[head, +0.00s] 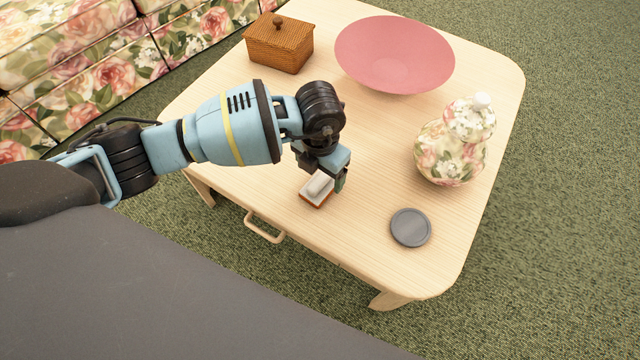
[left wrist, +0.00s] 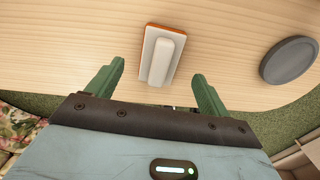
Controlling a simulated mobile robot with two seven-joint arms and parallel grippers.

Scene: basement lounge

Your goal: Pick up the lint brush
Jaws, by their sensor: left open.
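The lint brush (head: 317,189) is a small block with a white top, a raised light grip and an orange-red edge. It lies on the wooden table near its front edge. In the left wrist view the lint brush (left wrist: 161,55) lies just ahead of and between the two green fingers. My left gripper (head: 330,178) is over the table right at the brush, partly hiding it in the head view. In the left wrist view the left gripper (left wrist: 158,80) is open, its fingers apart with nothing between them gripped. My right gripper does not show.
A grey disc (head: 411,228) lies right of the brush; it also shows in the left wrist view (left wrist: 289,60). A floral sofa (head: 80,60) is at left.

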